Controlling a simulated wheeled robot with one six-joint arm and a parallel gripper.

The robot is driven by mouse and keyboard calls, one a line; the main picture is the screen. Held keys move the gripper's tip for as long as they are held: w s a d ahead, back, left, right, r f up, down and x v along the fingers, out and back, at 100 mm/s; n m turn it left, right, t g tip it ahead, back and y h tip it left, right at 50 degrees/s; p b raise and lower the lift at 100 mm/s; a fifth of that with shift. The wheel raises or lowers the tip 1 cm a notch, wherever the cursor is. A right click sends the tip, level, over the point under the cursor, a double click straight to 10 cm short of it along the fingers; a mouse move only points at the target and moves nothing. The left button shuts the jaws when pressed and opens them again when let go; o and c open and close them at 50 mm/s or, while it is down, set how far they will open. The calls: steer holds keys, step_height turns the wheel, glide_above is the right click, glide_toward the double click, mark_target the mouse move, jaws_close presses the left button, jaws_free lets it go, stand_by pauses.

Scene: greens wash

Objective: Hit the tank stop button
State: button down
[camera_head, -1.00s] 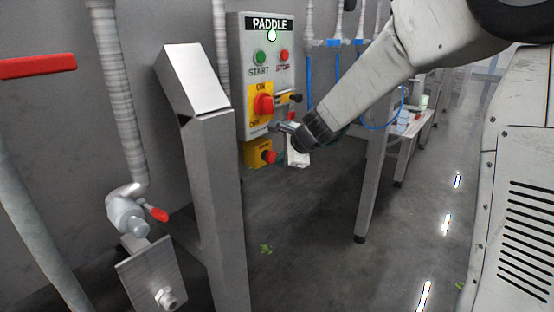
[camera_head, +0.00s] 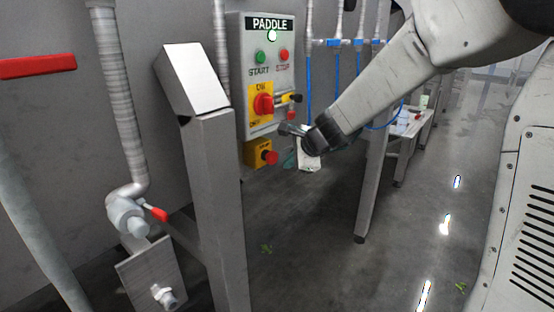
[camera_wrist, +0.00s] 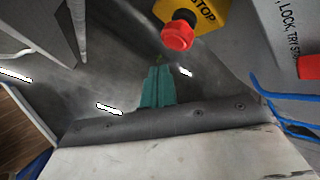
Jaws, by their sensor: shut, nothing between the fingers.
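A yellow box (camera_head: 250,151) marked STOP in the wrist view (camera_wrist: 211,14) hangs below the grey PADDLE panel (camera_head: 240,75). Its red mushroom button (camera_head: 270,157) faces outward and also shows in the wrist view (camera_wrist: 178,34). I cannot tell whether it is pressed in. My gripper (camera_head: 289,160) is right of the button in the head view, small and partly hidden by my wrist. In the wrist view its teal fingers (camera_wrist: 157,85) are together and empty, below the button in the picture and apart from it.
The panel has a green START button (camera_head: 260,57), a red STOP button (camera_head: 284,55) and a red rotary switch (camera_head: 263,104) on a yellow plate. A grey post (camera_head: 215,200) stands at left front. Pipes with blue valves are behind.

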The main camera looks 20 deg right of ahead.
steer(key=shift+s+d, duration=0.55)
steer(key=shift+s, duration=0.2)
steer(key=shift+s+d, duration=0.5)
steer(key=shift+s, duration=0.2)
steer(key=s+a+n+g+y, duration=0.1)
steer(key=s+a+n+g, duration=0.15)
steer(key=s+n, duration=0.35)
steer(key=s+a+n+g+y, duration=0.1)
steer(key=s+n+g, duration=0.25)
steer(key=s, duration=0.45)
steer(key=s+d+r+n+h, duration=0.2)
steer(key=s+d+n, duration=0.1)
steer(key=s, duration=0.8)
steer(key=s+d+r+n+h, duration=0.1)
steer(key=s+d+n+h, duration=0.2)
steer(key=s+n, duration=0.3)
steer(key=s, duration=0.5)
steer(key=shift+s+r+g+h, duration=0.15)
steer(key=shift+r+g+h, duration=0.15)
steer(key=shift+r+g, duration=0.1)
